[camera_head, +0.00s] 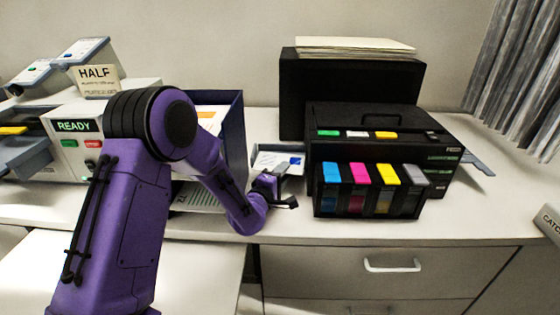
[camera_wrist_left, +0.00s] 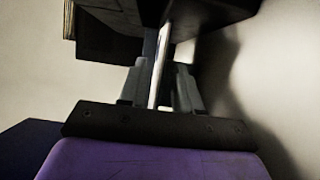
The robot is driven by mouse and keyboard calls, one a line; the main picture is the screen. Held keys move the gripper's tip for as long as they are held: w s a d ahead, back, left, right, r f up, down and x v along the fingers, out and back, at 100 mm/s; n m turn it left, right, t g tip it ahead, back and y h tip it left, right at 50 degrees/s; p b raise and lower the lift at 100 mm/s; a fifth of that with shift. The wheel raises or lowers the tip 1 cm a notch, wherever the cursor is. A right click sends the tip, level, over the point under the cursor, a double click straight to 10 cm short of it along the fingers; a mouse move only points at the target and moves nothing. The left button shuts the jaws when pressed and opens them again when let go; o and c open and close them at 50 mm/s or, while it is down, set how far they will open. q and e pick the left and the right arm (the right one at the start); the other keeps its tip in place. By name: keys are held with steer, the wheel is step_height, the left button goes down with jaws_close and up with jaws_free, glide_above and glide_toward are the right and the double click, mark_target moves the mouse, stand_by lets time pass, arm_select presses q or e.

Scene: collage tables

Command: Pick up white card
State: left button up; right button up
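My left gripper (camera_head: 279,183) is low over the table, at the front of a small pale tray (camera_head: 264,161) that holds white and blue pieces. In the left wrist view, a thin white strip (camera_wrist_left: 159,65), which may be the white card seen edge-on, stands between the two grey fingers (camera_wrist_left: 160,88). The fingers are close to the strip on both sides; whether they press on it I cannot tell. In the head view my gripper covers part of the tray, and no separate white card is clear. My right gripper is not in view.
A black printer (camera_head: 435,140) with coloured cartridges (camera_head: 360,175) stands just right of my gripper. A dark blue box (camera_head: 236,130) stands left, partly behind my arm. A "READY" machine (camera_head: 70,150) is farther left. The front right tabletop (camera_head: 480,215) is clear.

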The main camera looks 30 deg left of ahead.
arm_select(q)
steer(key=shift+s+r, duration=0.1)
steer(key=shift+s, duration=0.05)
steer(key=shift+c, duration=0.9)
jaws_close()
step_height(320, 180, up, 28)
steer(key=p, duration=0.8)
steer(key=shift+p, duration=0.3)
